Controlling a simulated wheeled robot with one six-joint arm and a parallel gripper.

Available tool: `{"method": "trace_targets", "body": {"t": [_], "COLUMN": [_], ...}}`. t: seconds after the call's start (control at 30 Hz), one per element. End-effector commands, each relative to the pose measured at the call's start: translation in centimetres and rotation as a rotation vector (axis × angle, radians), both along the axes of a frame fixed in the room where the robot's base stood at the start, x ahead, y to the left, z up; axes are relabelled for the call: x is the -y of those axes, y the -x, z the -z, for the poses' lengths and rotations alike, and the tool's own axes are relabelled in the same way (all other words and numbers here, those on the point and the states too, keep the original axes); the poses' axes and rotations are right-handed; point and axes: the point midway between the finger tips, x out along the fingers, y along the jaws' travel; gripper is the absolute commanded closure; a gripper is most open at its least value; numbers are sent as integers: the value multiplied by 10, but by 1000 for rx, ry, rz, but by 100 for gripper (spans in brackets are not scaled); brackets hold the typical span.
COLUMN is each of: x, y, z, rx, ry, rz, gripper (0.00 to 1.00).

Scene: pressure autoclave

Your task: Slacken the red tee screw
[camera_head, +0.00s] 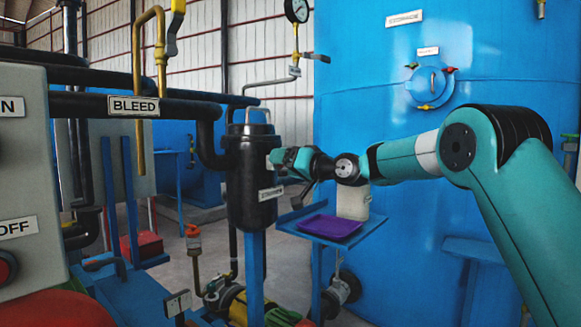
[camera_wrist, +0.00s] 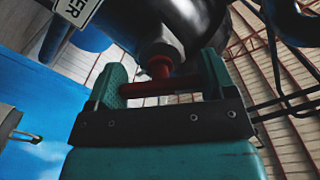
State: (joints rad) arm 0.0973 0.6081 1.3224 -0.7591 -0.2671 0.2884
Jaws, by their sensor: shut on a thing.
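The red tee screw (camera_wrist: 160,66) is in the wrist view, its stem running up into a pale nut-like fitting (camera_wrist: 162,46) on the black strainer vessel. Its red crossbar (camera_wrist: 150,87) lies between the two green fingers of my gripper (camera_wrist: 163,80), which are shut on it. In the head view my gripper (camera_head: 272,160) is at the right side of the black strainer vessel (camera_head: 250,178). The tee screw is hidden behind my gripper there.
A blue shelf (camera_head: 290,222) with a purple tray (camera_head: 331,227) and a pale container (camera_head: 353,201) is just below my arm. The large blue tank (camera_head: 400,75) stands behind. A BLEED-labelled black pipe (camera_head: 190,106) and grey control box (camera_head: 30,170) are left.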

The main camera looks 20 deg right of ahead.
Motion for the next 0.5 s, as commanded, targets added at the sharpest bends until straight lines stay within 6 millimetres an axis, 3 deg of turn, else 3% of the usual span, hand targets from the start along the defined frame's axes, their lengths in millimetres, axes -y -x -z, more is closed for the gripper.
{"method": "trace_targets", "body": {"t": [0.27, 0.3, 0.37, 0.4, 0.5], "x": [1, 1, 1, 1, 0], "y": [-1, -1, -1, 0, 0], "z": [-2, -2, -1, -1, -1], "rx": [4, 4, 3, 2, 2], "ry": [0, 0, 0, 0, 0], "rz": [4, 4, 4, 3, 2], "gripper": [47, 19, 5, 0, 0]}}
